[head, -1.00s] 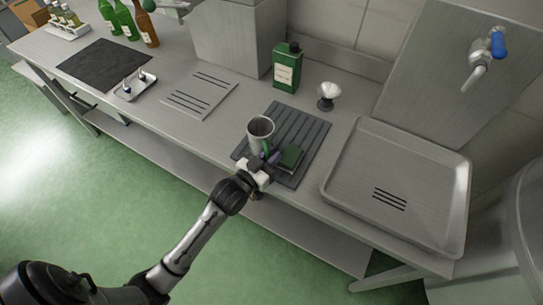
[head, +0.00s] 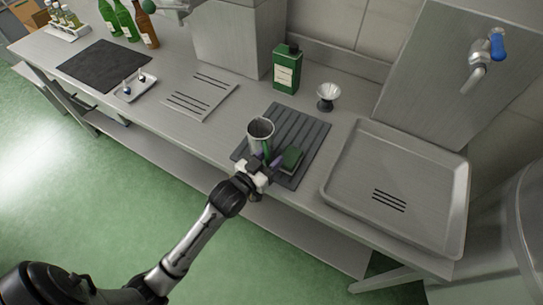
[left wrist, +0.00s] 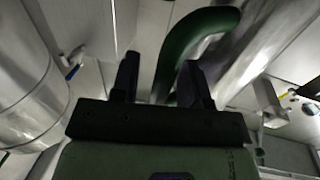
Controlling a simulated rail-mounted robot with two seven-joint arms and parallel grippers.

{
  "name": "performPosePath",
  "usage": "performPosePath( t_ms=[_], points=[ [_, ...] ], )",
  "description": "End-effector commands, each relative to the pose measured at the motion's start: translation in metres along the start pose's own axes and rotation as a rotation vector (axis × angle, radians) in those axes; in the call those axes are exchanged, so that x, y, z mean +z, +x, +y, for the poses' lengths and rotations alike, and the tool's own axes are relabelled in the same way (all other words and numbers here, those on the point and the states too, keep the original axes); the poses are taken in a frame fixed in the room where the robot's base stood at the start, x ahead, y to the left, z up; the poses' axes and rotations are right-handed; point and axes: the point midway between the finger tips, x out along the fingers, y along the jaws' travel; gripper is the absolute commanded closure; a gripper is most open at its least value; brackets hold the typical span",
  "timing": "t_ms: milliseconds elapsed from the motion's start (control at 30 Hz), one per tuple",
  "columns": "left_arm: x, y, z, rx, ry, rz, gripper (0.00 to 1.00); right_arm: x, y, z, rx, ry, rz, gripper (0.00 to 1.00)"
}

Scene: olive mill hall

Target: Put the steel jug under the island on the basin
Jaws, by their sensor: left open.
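The steel jug (head: 260,128) stands upright on a dark ribbed mat (head: 305,122) on the steel counter. Its green handle faces my left gripper (head: 265,159). In the left wrist view, the curved green handle (left wrist: 188,45) shows beyond and partly between the two spread fingers of the left gripper (left wrist: 160,78). The gripper is open; whether a finger touches the handle I cannot tell. The basin (head: 345,190) is a shallow steel tray with a raised rim and dark slots, at the right end of the counter. My right gripper is not in view.
A green sponge-like block (head: 292,158) lies on the mat close right of the gripper. A white-topped brush or cup (head: 328,94) and a green bottle (head: 287,68) stand behind the mat. A blue-handled tap (head: 485,58) overhangs the basin. The basin floor is clear.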

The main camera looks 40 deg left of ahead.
Motion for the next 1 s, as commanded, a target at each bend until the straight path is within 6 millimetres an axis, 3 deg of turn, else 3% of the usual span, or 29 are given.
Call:
performPosePath(
  t_ms=[500,700,1000],
  points=[
    [0.001,-0.090,0.000,-0.001,0.001,-0.004,0.59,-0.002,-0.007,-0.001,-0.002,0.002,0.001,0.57],
    [0.001,-0.108,0.000,-0.001,0.001,-0.003,0.59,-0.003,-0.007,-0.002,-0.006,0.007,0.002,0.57],
    [0.004,-0.117,0.002,0.001,0.001,-0.030,0.59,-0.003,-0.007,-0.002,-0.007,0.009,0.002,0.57]
  ],
)
